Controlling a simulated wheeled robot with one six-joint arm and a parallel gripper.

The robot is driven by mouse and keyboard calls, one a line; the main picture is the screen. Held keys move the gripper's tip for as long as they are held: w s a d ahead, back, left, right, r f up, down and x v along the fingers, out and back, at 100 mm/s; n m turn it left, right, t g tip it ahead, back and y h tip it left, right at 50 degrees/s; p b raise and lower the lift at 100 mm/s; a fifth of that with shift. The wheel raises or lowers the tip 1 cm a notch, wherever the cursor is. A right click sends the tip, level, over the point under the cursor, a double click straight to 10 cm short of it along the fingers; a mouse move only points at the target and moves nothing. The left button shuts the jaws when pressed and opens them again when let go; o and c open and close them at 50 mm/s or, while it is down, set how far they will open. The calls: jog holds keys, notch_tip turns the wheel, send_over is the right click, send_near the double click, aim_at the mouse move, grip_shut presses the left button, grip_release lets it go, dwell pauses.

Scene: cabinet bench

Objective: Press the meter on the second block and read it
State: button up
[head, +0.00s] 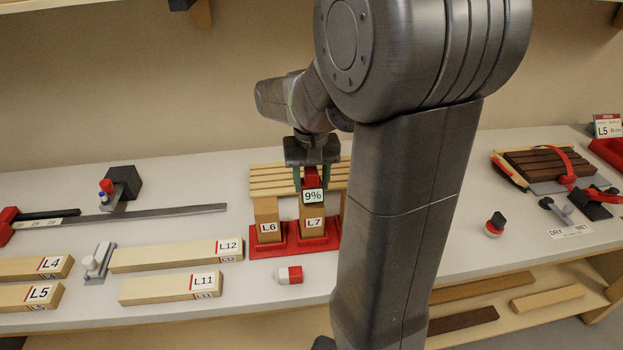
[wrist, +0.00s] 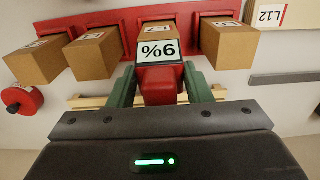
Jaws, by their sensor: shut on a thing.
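The red meter (head: 312,180) stands against the top of the block labelled L7 (head: 314,225), second from the left in the red stand (head: 268,251). Its white display reads 9%. My gripper (head: 311,176) is shut on the meter from above, one finger on each side. In the wrist view the meter (wrist: 160,85) sits between the green fingers of my gripper (wrist: 161,92), its display upside down and reading 9%. The meter appears to touch L7 (wrist: 158,28); the exact contact is hidden. L6 (head: 268,215) stands to its left.
My arm hides the stand's right side in the head view; the wrist view shows more blocks (wrist: 94,55) there. Boards L12 (head: 175,256) and L11 (head: 170,288) lie to the left. A red-and-white piece (head: 290,275) lies in front. A DRY/WET card (head: 570,232) lies right.

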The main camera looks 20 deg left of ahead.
jog(key=shift+f, duration=0.6)
dwell(1.6)
notch_tip(320, 180, up, 7)
jog(key=p, duration=0.5)
jog(key=shift+r+p, duration=0.1)
jog(key=shift+p, duration=0.25)
dwell(1.0)
